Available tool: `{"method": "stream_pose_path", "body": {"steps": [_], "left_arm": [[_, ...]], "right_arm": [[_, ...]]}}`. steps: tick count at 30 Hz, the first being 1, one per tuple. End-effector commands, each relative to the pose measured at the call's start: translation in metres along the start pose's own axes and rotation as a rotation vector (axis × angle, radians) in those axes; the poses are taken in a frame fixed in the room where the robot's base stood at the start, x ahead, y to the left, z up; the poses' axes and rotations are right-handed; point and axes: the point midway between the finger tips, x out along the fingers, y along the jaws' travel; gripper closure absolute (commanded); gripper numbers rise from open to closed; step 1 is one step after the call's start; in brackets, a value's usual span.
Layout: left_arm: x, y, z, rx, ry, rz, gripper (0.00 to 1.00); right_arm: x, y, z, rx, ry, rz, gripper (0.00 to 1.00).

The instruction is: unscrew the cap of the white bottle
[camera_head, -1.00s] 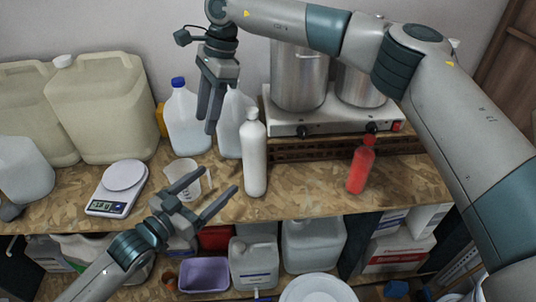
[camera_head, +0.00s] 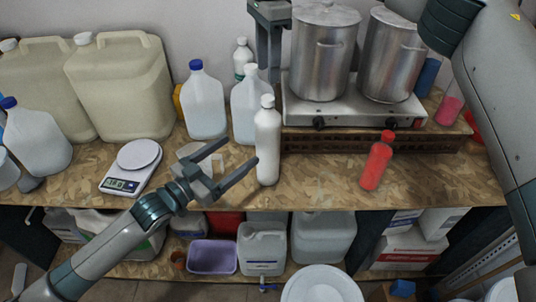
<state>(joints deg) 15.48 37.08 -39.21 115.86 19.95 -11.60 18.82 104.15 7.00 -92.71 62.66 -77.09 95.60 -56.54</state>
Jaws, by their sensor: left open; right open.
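The white bottle (camera_head: 268,148) stands upright on the wooden worktop, with its white cap (camera_head: 267,100) on top. My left gripper (camera_head: 240,153) is open and comes in from the lower left. Its fingers point toward the bottle, and the nearer fingertip is close to the bottle's left side; I cannot tell whether it touches. My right gripper (camera_head: 270,62) is open at the top of the view, above and behind the cap and apart from it. Its upper part is cut off by the frame edge.
White jugs (camera_head: 204,105) and large beige canisters (camera_head: 120,85) stand behind and left. A scale (camera_head: 132,168) and a clear beaker partly hidden by my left gripper are left of the bottle. A hot plate (camera_head: 350,108) with two steel pots and a red bottle (camera_head: 376,162) are right.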

Motion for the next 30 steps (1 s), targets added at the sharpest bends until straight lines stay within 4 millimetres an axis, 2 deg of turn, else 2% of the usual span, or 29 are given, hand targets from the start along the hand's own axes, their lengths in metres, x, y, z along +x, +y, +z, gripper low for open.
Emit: {"method": "stream_pose_path", "body": {"steps": [8,24,30], "left_arm": [[0.036,0.000,-0.001,0.000,0.001,0.000,0.21],[0.125,0.000,-0.001,0.001,0.001,0.000,0.21],[0.150,0.000,-0.001,0.001,0.002,-0.001,0.21]], "right_arm": [[0.000,0.000,0.000,0.000,-0.001,0.000,0.58],[0.000,0.000,0.000,0.000,-0.001,0.000,0.58],[0.000,0.000,0.000,0.000,-0.001,0.000,0.58]]}}
